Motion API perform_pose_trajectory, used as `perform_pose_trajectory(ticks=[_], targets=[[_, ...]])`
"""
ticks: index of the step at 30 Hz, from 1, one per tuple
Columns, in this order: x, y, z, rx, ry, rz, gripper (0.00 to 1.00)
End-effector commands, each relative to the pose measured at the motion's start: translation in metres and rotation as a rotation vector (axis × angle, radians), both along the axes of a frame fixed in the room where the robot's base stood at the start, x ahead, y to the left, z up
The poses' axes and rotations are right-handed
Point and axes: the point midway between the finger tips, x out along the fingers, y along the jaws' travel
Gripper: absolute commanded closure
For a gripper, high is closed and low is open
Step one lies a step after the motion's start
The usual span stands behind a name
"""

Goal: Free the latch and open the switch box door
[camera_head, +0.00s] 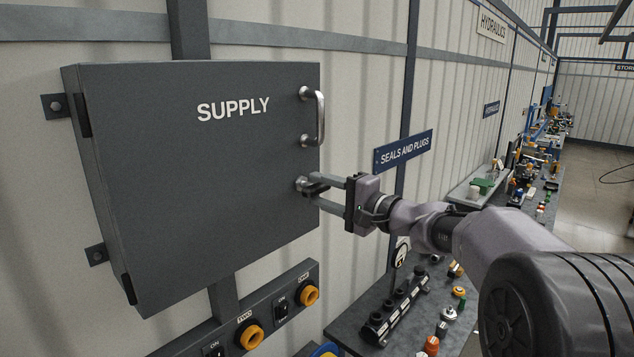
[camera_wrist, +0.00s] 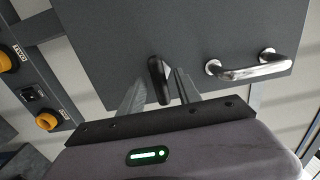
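The dark grey switch box (camera_head: 190,170), marked SUPPLY, is on the wall at the left in the head view, and its door looks shut. A silver bar handle (camera_head: 319,118) is near the door's right edge. The latch (camera_head: 301,184) sits below it, with a round metal base and a dark lever. My gripper (camera_head: 316,191) is at the latch. In the wrist view the black latch lever (camera_wrist: 158,80) lies between the two fingers of my gripper (camera_wrist: 158,88). The fingers are apart, with narrow gaps seeming to show beside the lever. The handle (camera_wrist: 252,66) is to the right there.
A panel with orange-yellow knobs (camera_head: 250,337) and black switches is below the box. A workbench (camera_head: 345,330) with a black manifold (camera_head: 396,308) and several fittings runs along the wall below my arm. The floor (camera_head: 590,200) at the right is mostly clear.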

Motion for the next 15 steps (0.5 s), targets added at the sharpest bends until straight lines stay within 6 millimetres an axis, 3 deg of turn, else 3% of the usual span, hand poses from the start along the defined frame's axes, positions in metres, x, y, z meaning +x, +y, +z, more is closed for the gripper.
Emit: perform_pose_trajectory(ticks=[4, 12, 15], targets=[[0.0078, 0.0105, 0.0005, 0.000, 0.000, 0.000, 0.60], [0.0092, 0.0123, -0.0007, 0.000, 0.001, 0.000, 0.60], [0.0092, 0.0122, -0.0006, -0.001, 0.001, 0.000, 0.78]])
